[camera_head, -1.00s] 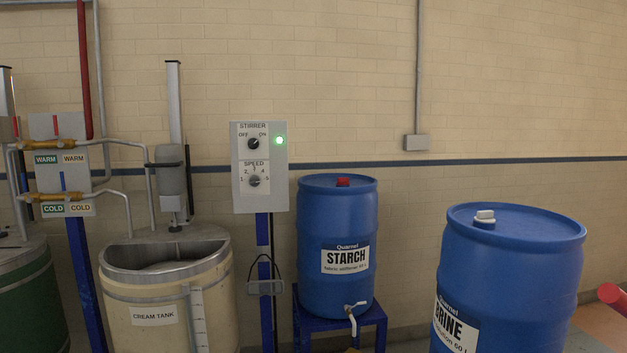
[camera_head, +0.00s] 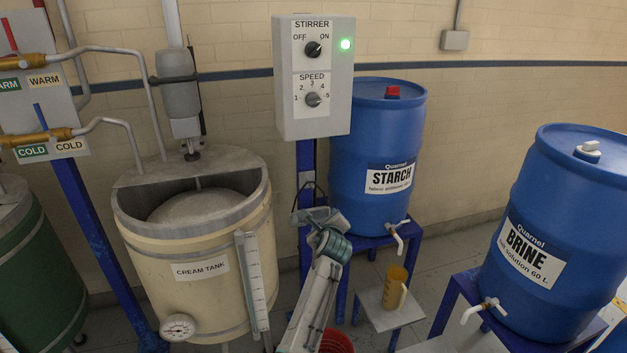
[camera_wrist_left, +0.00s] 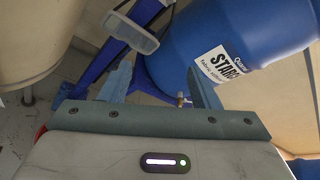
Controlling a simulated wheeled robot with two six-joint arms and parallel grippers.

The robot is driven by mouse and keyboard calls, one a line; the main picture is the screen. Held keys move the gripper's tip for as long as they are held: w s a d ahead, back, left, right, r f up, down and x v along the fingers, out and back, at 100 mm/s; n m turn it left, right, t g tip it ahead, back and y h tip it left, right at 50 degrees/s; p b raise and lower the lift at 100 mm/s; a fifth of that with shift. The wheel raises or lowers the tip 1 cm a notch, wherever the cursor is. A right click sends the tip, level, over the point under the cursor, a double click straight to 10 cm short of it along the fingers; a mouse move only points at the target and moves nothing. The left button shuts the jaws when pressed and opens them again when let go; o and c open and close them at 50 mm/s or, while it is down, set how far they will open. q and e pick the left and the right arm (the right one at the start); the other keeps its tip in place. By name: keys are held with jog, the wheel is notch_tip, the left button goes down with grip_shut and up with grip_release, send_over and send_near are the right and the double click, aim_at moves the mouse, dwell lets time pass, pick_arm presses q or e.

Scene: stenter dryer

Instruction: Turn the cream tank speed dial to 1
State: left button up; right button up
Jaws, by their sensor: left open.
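The grey control box (camera_head: 314,78) stands on a blue post beside the cream tank (camera_head: 200,240). Its lower knob is the speed dial (camera_head: 312,99), with marks 1 to 5 around it; its pointer is too small to read surely. The stirrer knob (camera_head: 312,49) above it points toward ON, and a green lamp (camera_head: 345,44) is lit. My left gripper (camera_head: 325,222) is below the box, in front of the post and apart from the dial. In the left wrist view, its two fingers (camera_wrist_left: 163,85) are spread with nothing between them. My right gripper is out of view.
A small grey box with a cable (camera_wrist_left: 131,31) is on the post near my left gripper. The starch barrel (camera_head: 376,150) stands close at right on a blue stand, with a yellow jug (camera_head: 395,288) below. The brine barrel (camera_head: 560,220) is further right.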

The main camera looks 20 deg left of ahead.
pick_arm(q)
notch_tip(320, 180, up, 20)
jog(key=w+m+t+y, duration=0.1)
jog(key=m+t+y, duration=0.1)
jog(key=m, duration=0.1)
jog(key=m+y+p, duration=0.1)
jog(key=y+p, duration=0.1)
send_near(315, 102)
jog(key=p+x, duration=0.2)
jog(key=x, duration=0.6)
jog(key=shift+a+p, duration=0.1)
jog(key=shift+p, duration=0.2)
jog(key=shift+w+a, duration=0.25)
jog(key=shift+w, duration=0.25)
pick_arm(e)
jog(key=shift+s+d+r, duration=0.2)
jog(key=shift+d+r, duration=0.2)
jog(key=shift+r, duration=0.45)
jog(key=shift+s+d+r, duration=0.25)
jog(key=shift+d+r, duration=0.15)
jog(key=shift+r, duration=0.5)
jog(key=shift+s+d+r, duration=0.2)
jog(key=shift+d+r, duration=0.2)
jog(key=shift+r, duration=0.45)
pick_arm(q)
jog(key=shift+c, duration=0.5)
